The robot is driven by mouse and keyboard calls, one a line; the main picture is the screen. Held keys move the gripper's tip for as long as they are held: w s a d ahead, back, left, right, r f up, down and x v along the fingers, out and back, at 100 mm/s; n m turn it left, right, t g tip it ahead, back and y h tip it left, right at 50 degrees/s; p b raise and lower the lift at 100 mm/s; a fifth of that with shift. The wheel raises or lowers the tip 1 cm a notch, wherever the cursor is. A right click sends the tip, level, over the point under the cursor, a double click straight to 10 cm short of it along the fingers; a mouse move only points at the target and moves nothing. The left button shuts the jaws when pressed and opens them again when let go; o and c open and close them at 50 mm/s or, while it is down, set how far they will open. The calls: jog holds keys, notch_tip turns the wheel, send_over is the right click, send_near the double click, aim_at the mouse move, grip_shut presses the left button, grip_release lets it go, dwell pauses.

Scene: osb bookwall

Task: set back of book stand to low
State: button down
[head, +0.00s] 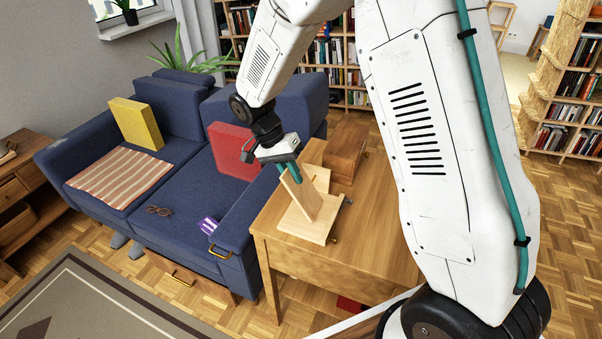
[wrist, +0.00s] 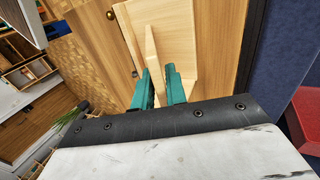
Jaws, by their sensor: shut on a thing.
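The pale wooden book stand (head: 310,224) sits on the wooden side table (head: 378,225) beside the sofa arm. Its back (head: 301,193) is raised and tilted above the flat base. My gripper (head: 289,170) reaches it from above, with its teal fingers at the top edge of the back. In the wrist view the stand's base (wrist: 182,30) lies below, and the back shows edge-on as a narrow strip (wrist: 152,52). My gripper's fingers (wrist: 160,88) are shut on the back, one on each side. The stand's support behind the back is partly hidden.
A brown wooden box (head: 346,156) stands behind the stand on the table. The blue sofa (head: 180,190) is left, with red (head: 232,150) and yellow (head: 136,123) cushions, a striped cloth (head: 120,178) and glasses (head: 159,210). Bare tabletop lies right of the stand.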

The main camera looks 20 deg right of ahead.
jog(key=shift+w+a+f, duration=0.15)
jog(key=shift+a, duration=0.05)
jog(key=c, duration=1.5)
grip_release()
jog(key=v, duration=0.7)
jog(key=shift+w+a+r, duration=0.15)
jog(key=shift+r, duration=0.2)
